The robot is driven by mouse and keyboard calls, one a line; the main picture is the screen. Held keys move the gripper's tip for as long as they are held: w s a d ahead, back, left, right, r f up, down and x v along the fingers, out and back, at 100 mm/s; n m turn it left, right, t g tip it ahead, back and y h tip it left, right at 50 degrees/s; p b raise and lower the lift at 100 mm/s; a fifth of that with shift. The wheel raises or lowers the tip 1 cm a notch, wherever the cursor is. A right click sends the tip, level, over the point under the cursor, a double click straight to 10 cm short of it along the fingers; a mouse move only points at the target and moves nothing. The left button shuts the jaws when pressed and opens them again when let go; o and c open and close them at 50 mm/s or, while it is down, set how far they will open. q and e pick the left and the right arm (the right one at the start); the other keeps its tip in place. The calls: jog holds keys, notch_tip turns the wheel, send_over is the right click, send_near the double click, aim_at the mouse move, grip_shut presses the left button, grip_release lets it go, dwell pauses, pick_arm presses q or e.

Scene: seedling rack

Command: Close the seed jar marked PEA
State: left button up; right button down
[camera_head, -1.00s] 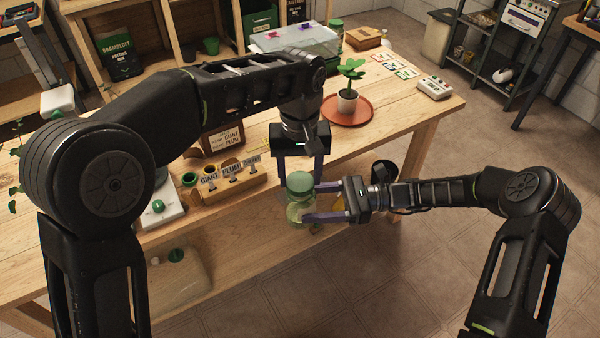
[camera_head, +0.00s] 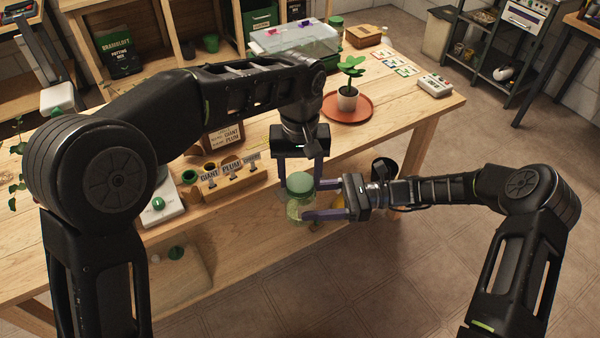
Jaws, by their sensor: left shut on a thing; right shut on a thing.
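A clear glass jar (camera_head: 299,208) with pale contents is held in the air in front of the table's near edge. Its green lid (camera_head: 300,182) sits over the mouth; I cannot tell whether it is fully seated. My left gripper (camera_head: 299,180) points down from above and is shut on the lid, one finger at each side. My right gripper (camera_head: 308,201) comes in from the right and is shut on the jar's glass body. No PEA mark can be read on the jar from here.
On the wooden table (camera_head: 385,105) stand a potted seedling (camera_head: 348,98) on an orange saucer (camera_head: 362,114), a wooden label holder (camera_head: 235,182), a white scale (camera_head: 163,207) and a clear-lidded box (camera_head: 295,40). A dark bin (camera_head: 384,168) stands behind my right wrist.

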pick_arm(q)
jog(key=m, duration=1.3)
jog(key=shift+s+m, duration=0.1)
jog(key=shift+m, duration=0.2)
jog(key=m, duration=0.5)
jog(key=shift+d, duration=0.1)
jog(key=m, duration=0.6)
jog(key=shift+s, duration=0.1)
jog(key=m, duration=0.2)
jog(key=shift+m, duration=0.3)
jog(key=m, duration=0.5)
jog(key=shift+m, duration=0.3)
jog(key=m, duration=0.5)
jog(key=shift+f+m, duration=0.1)
jog(key=shift+m, duration=0.2)
jog(key=m, duration=0.4)
jog(key=shift+a, duration=0.2)
jog(key=o, duration=1.3)
jog(key=shift+c, duration=0.2)
jog(key=shift+r, duration=2.25)
